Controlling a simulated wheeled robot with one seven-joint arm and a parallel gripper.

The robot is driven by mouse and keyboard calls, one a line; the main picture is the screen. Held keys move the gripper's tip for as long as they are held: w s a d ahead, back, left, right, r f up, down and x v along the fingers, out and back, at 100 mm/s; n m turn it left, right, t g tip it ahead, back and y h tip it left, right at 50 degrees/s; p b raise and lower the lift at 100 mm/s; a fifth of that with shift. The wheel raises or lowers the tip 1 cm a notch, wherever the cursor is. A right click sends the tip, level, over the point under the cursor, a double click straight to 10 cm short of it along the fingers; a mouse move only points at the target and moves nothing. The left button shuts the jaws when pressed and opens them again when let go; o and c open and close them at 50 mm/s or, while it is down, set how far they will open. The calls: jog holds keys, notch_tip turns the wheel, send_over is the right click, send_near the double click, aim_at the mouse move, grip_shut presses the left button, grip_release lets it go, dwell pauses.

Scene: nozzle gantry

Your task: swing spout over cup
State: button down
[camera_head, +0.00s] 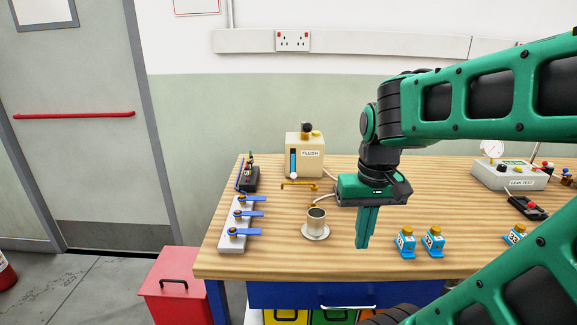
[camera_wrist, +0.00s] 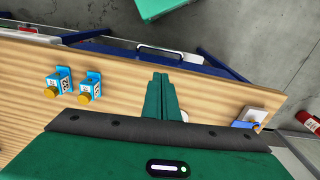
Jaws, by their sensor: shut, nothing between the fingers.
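A brass-yellow spout (camera_head: 299,184) lies roughly horizontal in front of the cream box labelled FLUSH (camera_head: 305,155). A beige metal cup (camera_head: 315,224) stands upright on a white saucer (camera_head: 316,237) on the bench, nearer the front than the spout. My gripper (camera_head: 362,244) points down to the right of the cup, shut and empty, apart from cup and spout. In the wrist view my shut fingers (camera_wrist: 160,82) show over the bench; the spout is not visible there.
On the wooden bench (camera_head: 270,263), a grey strip with several blue levers (camera_head: 243,213) stands left of the cup. Blue blocks with brass caps (camera_head: 406,243) stand right of my gripper. A grey LEAK TEST box (camera_head: 509,177) stands at the right. A red box (camera_head: 178,287) is on the floor.

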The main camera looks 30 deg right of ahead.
jog(key=w+d+r+t, duration=0.1)
jog(key=w+r, duration=0.3)
jog(key=w, duration=0.7)
jog(key=w+d+r+n+t+h, duration=0.1)
jog(key=w+r, duration=0.3)
jog(key=w, duration=0.7)
jog(key=w+d+r+t, duration=0.1)
jog(key=w+r, duration=0.3)
jog(key=w, duration=0.6)
jog(key=shift+w+d+r+n, duration=0.3)
jog(key=shift+w+d+r, duration=0.1)
jog(key=shift+d, duration=0.1)
notch_tip(320, 180, down, 10)
jog(key=shift+s, duration=0.25)
jog(key=shift+a, duration=0.1)
